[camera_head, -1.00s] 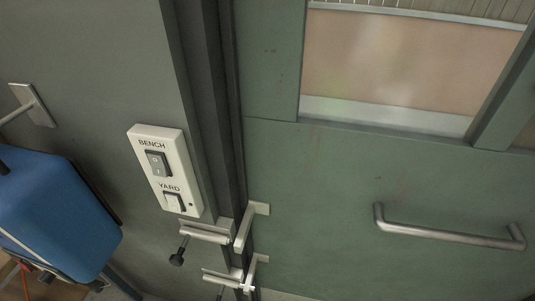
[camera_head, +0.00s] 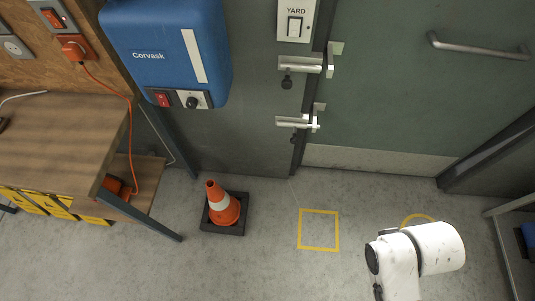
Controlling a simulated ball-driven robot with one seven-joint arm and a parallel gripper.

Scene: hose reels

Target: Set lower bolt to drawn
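Two metal bolts with dark knobs sit at the left edge of the green door (camera_head: 400,95). The lower bolt (camera_head: 293,122) lies below the upper bolt (camera_head: 300,65), and its dark knob (camera_head: 294,138) hangs down. The lower bar seems to reach toward the bracket on the door side (camera_head: 317,116); I cannot tell how far it is engaged. My white arm (camera_head: 415,255) shows at the lower right, well apart from the bolts. My gripper is not in view.
An orange cone (camera_head: 222,205) on a black base stands on the floor left of the door. A wooden bench (camera_head: 60,130) and a blue Corvask box (camera_head: 168,45) are at the left. A yellow floor square (camera_head: 319,230) lies in clear floor. A door handle (camera_head: 480,47) is upper right.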

